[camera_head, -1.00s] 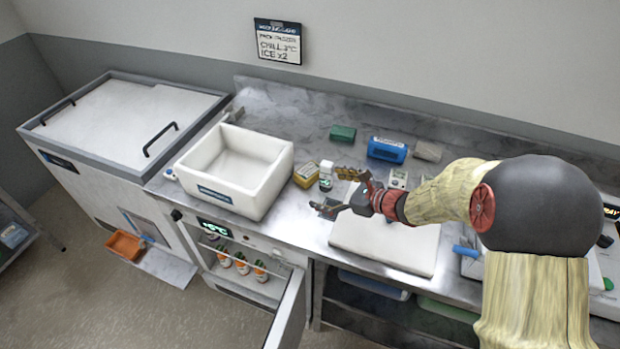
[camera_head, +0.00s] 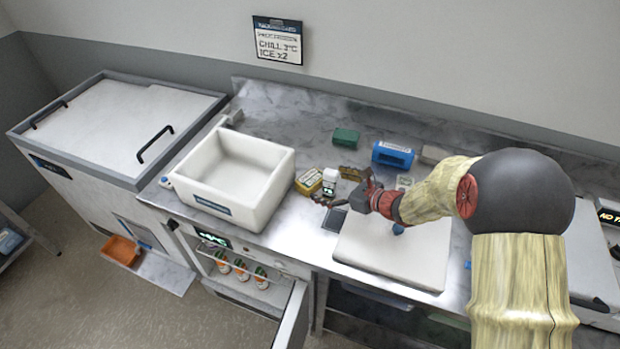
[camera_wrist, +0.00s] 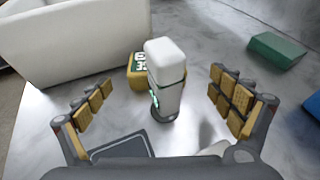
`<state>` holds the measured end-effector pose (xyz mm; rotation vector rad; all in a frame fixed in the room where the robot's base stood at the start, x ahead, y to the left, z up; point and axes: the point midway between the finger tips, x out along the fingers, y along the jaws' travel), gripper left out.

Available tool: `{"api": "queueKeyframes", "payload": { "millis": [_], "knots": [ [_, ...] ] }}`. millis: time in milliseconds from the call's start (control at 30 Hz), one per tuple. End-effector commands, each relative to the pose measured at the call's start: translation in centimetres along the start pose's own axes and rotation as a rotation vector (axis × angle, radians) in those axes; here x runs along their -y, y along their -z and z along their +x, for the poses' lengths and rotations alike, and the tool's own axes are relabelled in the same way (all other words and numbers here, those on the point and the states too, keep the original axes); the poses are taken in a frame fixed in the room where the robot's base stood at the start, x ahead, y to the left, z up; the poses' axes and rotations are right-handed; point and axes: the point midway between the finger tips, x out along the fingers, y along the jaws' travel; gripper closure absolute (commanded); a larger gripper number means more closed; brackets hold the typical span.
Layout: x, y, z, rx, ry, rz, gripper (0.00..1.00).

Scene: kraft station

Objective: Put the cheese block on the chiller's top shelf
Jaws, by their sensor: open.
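A yellow block with a printed label, likely the cheese block (camera_head: 308,181), lies on the counter beside the white tub. In the wrist view the yellow block (camera_wrist: 136,72) is partly hidden behind a white-capped bottle (camera_wrist: 166,75). My gripper (camera_head: 334,188) is open and low over the counter. In the wrist view its fingers (camera_wrist: 160,92) are spread to either side of the bottle, with nothing held. The chiller (camera_head: 213,238) is under the counter with its door (camera_head: 293,318) open. Several orange and white bottles (camera_head: 240,269) stand in a row inside it.
The white tub (camera_head: 275,185) stands left of the yellow block. A dark flat device (camera_wrist: 120,152) lies in front of the bottle. A cutting board (camera_head: 390,262) is below my arm. Green (camera_head: 345,137) and blue (camera_head: 392,153) items lie behind. A closed chest (camera_head: 110,120) stands far left.

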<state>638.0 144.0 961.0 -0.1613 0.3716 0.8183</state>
Motion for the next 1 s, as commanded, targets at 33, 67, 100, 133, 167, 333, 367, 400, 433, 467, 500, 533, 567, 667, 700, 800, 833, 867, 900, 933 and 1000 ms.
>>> {"api": "queueKeyframes", "payload": {
  "millis": [33,67,100,133,167,333,367,400,433,467,500,533,567,667,700,800,833,867,900,933,1000],
  "knots": [
    [-0.1,0.1,0.6,0.0,-0.002,-0.001,0.07],
    [-0.1,0.1,0.9,-0.001,-0.002,-0.001,0.07],
    [-0.1,0.1,1.3,-0.001,-0.002,-0.002,0.07],
    [-0.1,0.1,1.7,-0.001,-0.002,-0.001,0.07],
    [-0.1,0.1,1.9,-0.001,-0.002,-0.001,0.07],
    [-0.2,0.0,3.1,0.001,-0.002,-0.002,0.07],
    [-0.3,0.0,3.4,0.001,-0.002,-0.003,0.07],
    [-0.4,0.0,4.0,0.0,-0.003,-0.003,0.07],
    [-0.4,0.1,4.4,0.0,-0.003,-0.003,0.07],
    [-0.5,0.1,4.9,0.0,-0.003,-0.002,0.07],
    [-0.6,0.1,5.5,0.0,-0.003,-0.002,0.07],
    [-0.6,0.1,6.0,0.0,-0.003,-0.003,0.07],
    [-0.6,0.0,6.4,0.0,-0.003,-0.003,0.07],
    [-0.5,0.0,7.3,0.0,-0.001,-0.002,0.07],
    [-0.5,-0.1,7.5,0.0,0.0,-0.002,0.07],
    [-0.4,-0.1,7.5,0.0,0.0,-0.002,0.07],
    [-0.4,-0.2,7.4,0.0,0.0,-0.002,0.07],
    [-0.4,-0.2,7.4,0.0,0.0,-0.001,0.07],
    [-0.4,-0.2,7.4,0.0,0.0,-0.001,0.07],
    [-0.5,-0.2,7.4,0.0,0.0,-0.001,0.09],
    [-0.5,-0.1,7.4,0.0,0.0,-0.001,0.13]
  ]
}}
